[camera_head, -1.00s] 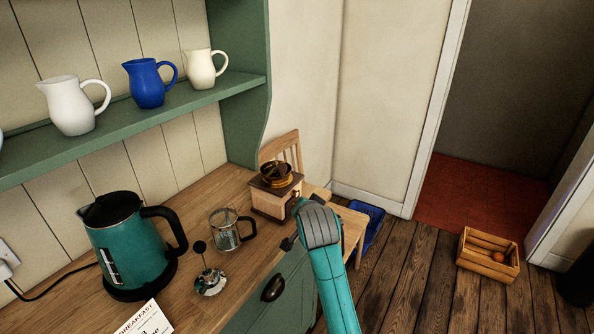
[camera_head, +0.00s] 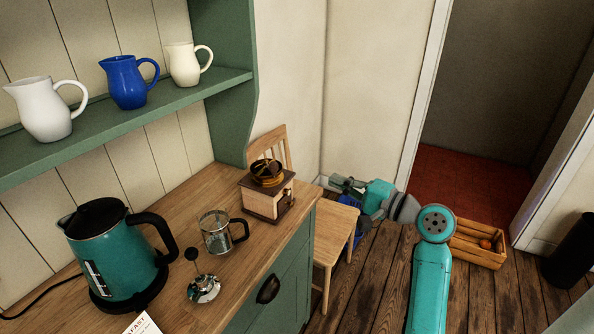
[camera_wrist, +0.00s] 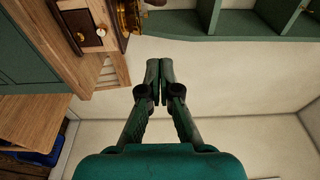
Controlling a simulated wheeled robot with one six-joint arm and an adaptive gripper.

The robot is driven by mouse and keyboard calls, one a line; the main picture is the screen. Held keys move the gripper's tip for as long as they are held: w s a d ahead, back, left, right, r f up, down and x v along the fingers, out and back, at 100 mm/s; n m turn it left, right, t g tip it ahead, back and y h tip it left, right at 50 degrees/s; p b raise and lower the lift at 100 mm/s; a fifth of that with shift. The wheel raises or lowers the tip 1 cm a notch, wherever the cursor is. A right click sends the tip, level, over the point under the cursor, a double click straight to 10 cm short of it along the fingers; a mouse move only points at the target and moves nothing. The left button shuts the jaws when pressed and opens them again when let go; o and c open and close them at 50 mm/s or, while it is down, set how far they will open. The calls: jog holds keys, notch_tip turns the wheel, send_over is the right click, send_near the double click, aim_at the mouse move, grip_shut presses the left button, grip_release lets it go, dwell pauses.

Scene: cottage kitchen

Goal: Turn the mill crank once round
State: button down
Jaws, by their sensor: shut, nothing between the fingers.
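The mill (camera_head: 268,200) stands upright near the far right end of the wooden counter. It has a pale wooden body with a dark top and a brass bowl; its dark crank lies over the bowl, though the handle is hard to make out. In the wrist view the mill (camera_wrist: 92,30) is at the upper left, partly cut off by the picture's edge. My gripper (camera_head: 345,184) is to the right of the mill, apart from it, beyond the counter's end and above the chair side. In the wrist view its fingers (camera_wrist: 159,80) are together and empty.
A glass press pot (camera_head: 216,233), its plunger (camera_head: 203,285) and a teal kettle (camera_head: 112,255) stand on the counter. Jugs (camera_head: 128,82) line the green shelf above. A wooden chair (camera_head: 335,232) stands beyond the counter. A crate (camera_head: 475,247) lies on the floor.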

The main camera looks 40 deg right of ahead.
jog(key=w+a, duration=0.5)
jog(key=w, duration=0.7)
jog(key=shift+a, duration=0.2)
jog(key=shift+a+m+h, duration=0.2)
jog(key=shift+m+h, duration=0.1)
jog(key=shift+h, duration=0.2)
jog(key=shift+a+h, duration=0.25)
jog(key=shift+h, duration=0.05)
